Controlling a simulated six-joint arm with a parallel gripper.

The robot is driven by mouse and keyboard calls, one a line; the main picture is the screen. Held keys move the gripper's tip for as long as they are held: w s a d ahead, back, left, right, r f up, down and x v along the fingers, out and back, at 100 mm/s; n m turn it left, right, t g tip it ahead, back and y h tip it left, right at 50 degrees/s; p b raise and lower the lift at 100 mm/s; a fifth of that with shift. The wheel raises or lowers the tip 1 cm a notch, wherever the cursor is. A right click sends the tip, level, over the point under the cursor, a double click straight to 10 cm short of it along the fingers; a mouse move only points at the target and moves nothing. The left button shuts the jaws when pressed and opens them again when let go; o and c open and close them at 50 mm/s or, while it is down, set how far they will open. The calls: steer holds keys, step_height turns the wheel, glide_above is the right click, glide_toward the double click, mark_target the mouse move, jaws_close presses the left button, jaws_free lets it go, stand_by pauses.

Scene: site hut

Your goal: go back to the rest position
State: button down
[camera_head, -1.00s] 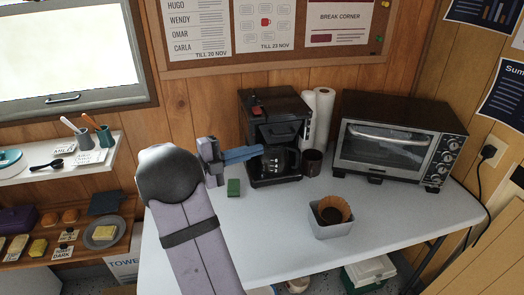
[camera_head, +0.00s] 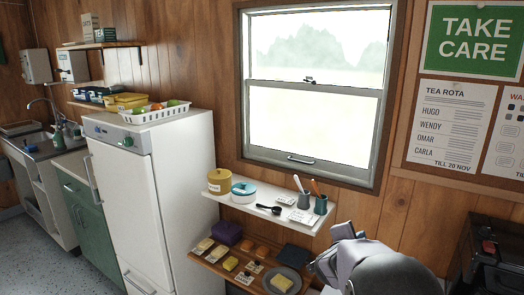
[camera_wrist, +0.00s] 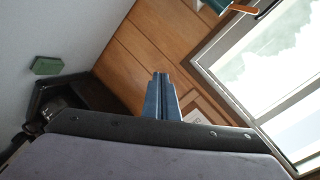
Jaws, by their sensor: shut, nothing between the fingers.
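My gripper (camera_wrist: 160,95) shows in the wrist view as two blue fingers pressed together, with nothing between them. They stand out in front of the wooden wall, apart from any object. In the head view my grey and lilac arm fills the lower right, below the window, and the blue fingertips cannot be made out there. The dark coffee machine (camera_head: 485,250) is cut off at the right edge of the head view. A green block (camera_wrist: 46,66) lies on the pale table in the wrist view.
A white shelf (camera_head: 238,206) with pots and pen cups stands left of my arm, over a wooden shelf (camera_head: 215,268) with food items. A white fridge (camera_head: 185,190) and a sink (camera_head: 50,145) are farther left. The window (camera_head: 312,95) is behind. The wall noticeboard (camera_head: 420,180) is at right.

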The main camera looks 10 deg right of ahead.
steer(key=s+a+f+n+g+y+p, duration=0.1)
steer(key=s+a+f+n+y+p, duration=0.15)
steer(key=a+n+y, duration=0.6)
steer(key=s+a+f+n+y+p, duration=0.1)
steer(key=s+a+f+n, duration=0.25)
steer(key=a, duration=0.95)
steer(key=s+a+f+n+g+p, duration=0.1)
steer(key=s+a+n+g, duration=0.1)
steer(key=s, duration=0.5)
steer(key=s+a+f+n+g, duration=0.1)
steer(key=s+a+n+g, duration=0.1)
steer(key=s, duration=0.5)
steer(key=s+a+f+n+g+y+p, duration=0.1)
steer(key=s+n+g, duration=0.3)
steer(key=s, duration=0.4)
steer(key=shift+a+n+g+p, duration=0.3)
steer(key=shift+a+n, duration=0.1)
steer(key=shift+a, duration=0.1)
